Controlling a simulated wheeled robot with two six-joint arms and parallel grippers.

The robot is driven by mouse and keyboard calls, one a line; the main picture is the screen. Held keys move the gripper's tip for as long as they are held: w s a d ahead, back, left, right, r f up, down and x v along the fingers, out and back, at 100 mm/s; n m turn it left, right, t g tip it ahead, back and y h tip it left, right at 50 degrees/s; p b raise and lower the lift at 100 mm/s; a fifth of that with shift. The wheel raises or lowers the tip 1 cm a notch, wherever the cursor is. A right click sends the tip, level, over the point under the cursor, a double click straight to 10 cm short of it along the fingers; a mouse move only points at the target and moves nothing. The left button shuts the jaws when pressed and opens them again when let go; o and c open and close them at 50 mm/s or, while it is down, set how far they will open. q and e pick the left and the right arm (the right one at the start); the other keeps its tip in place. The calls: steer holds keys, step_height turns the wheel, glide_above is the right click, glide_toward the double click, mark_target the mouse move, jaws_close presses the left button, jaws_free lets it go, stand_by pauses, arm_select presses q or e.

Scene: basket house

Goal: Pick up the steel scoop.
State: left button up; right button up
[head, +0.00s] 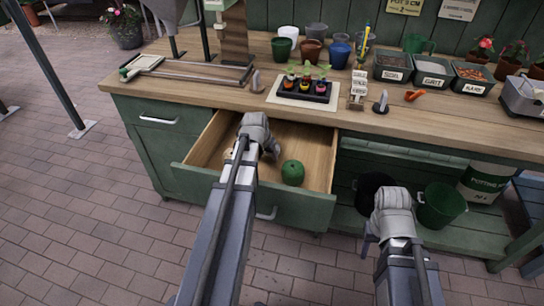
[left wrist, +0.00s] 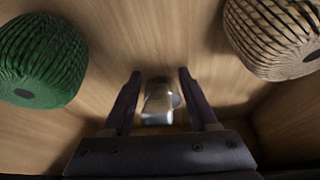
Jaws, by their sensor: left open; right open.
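The steel scoop (left wrist: 160,98) looks like a small shiny metal piece on the drawer floor in the left wrist view, partly blurred. It shows between the two fingers of my left gripper (left wrist: 160,75), which is open. I cannot tell whether the fingers touch it. In the head view my left gripper (head: 270,150) reaches down into the open drawer (head: 312,148), and its wrist hides the scoop there. My right gripper (head: 376,228) is open in front of the bench's lower shelf, apart from the drawer; its fingers are mostly hidden by its wrist.
A green twine ball (head: 292,173) lies right of my left gripper in the drawer. A tan twine ball (left wrist: 275,38) lies on the other side. Drawer walls surround them. The bench top (head: 200,95) above holds pots, a seedling tray (head: 303,88) and labelled bins (head: 433,72).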

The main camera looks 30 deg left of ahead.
arm_select(q)
jaws_close()
stand_by(0.5)
